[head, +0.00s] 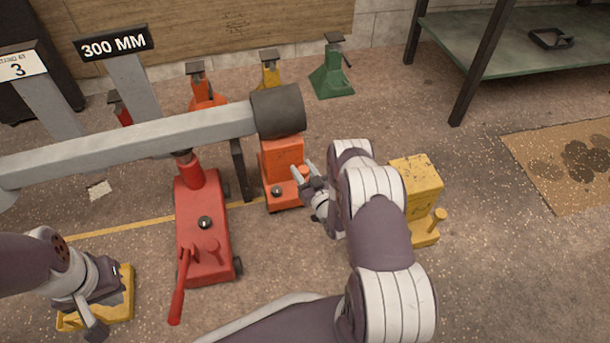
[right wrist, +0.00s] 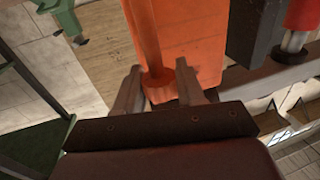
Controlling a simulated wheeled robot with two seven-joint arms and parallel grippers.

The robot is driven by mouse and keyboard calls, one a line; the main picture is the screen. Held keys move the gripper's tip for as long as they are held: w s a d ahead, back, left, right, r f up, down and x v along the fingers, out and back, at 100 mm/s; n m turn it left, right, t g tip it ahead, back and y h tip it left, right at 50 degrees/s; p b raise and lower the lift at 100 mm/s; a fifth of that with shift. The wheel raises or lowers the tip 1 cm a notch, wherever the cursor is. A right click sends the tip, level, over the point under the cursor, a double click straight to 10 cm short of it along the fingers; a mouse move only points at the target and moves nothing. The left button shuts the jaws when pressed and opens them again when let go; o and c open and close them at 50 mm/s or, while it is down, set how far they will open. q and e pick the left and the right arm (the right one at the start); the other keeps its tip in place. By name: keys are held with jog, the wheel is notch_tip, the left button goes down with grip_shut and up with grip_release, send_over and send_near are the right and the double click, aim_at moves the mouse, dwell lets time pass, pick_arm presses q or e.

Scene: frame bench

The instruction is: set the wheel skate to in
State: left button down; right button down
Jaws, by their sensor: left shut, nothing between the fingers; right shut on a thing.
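An orange block (head: 284,170) with a base plate, a black knob and an upright peg stands on the floor under the end of the grey beam (head: 140,137). It seems to be the wheel skate, though no label confirms this. My right gripper (head: 305,176) is at its right side, shut on its orange peg (right wrist: 158,88); in the right wrist view a finger lies on either side of the peg. My left gripper (head: 94,322) is shut and empty over a yellow block (head: 126,290) at lower left.
A red jack (head: 204,245) with a handle stands left of the orange block. Another yellow block (head: 416,182) is right, partly behind my right arm. Coloured stands, such as the green one (head: 331,75), line the back. A workbench (head: 500,35) is back right.

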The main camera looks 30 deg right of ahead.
jog(key=c, duration=0.8)
grip_release()
jog(key=shift+w+d+r, duration=0.15)
jog(key=shift+w, duration=0.1)
jog(key=shift+o, duration=0.2)
jog(key=shift+s+r+p, duration=0.1)
jog(key=shift+s+p, duration=0.25)
jog(key=shift+p, duration=0.1)
jog(key=shift+o, duration=0.3)
jog(key=s+p, duration=0.5)
jog(key=s, duration=0.6)
jog(key=shift+s, duration=0.3)
jog(key=shift+o, duration=0.7)
jog(key=shift+s, duration=0.4)
jog(key=shift+c, duration=0.2)
